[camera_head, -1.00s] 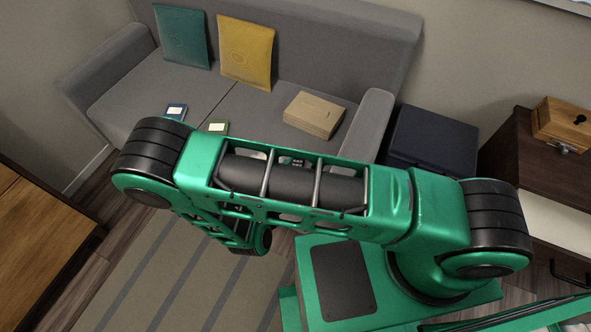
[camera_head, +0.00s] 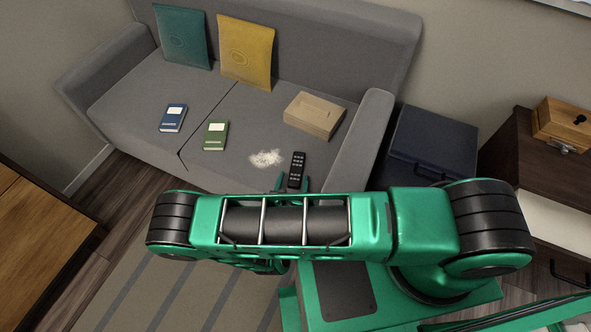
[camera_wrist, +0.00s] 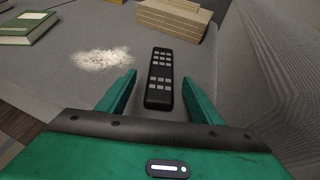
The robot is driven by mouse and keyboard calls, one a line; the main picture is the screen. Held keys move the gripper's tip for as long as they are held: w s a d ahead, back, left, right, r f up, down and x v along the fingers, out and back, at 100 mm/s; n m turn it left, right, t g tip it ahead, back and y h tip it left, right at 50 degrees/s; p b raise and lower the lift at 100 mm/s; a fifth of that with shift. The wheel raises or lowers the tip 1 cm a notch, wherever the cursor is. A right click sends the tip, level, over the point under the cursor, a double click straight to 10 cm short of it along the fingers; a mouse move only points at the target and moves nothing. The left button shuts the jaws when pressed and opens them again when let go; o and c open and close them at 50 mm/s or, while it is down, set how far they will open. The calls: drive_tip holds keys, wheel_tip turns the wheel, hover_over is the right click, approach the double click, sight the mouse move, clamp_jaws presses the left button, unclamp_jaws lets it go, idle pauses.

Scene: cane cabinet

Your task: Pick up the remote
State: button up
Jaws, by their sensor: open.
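The black remote (camera_head: 297,169) lies on the front right part of the grey sofa seat. In the wrist view the remote (camera_wrist: 159,80) points away from me, its near end between the fingers. My gripper (camera_wrist: 160,93) is open, with one green finger on each side of the remote and a gap to both. In the head view my gripper's fingertips (camera_head: 291,183) show at the remote's near end, and my arm hides the rest of it. I cannot tell how high the fingers are above the seat.
A whitish patch (camera_head: 266,158) lies left of the remote. A green book (camera_head: 216,135) and a blue book (camera_head: 173,118) lie farther left. A cardboard-coloured box (camera_head: 314,116) sits behind the remote. The sofa's right armrest (camera_head: 362,140) rises close on the right.

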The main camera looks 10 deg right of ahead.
sight(296, 171)
drive_tip(key=shift+x, duration=2.7)
drive_tip(key=c, duration=1.2)
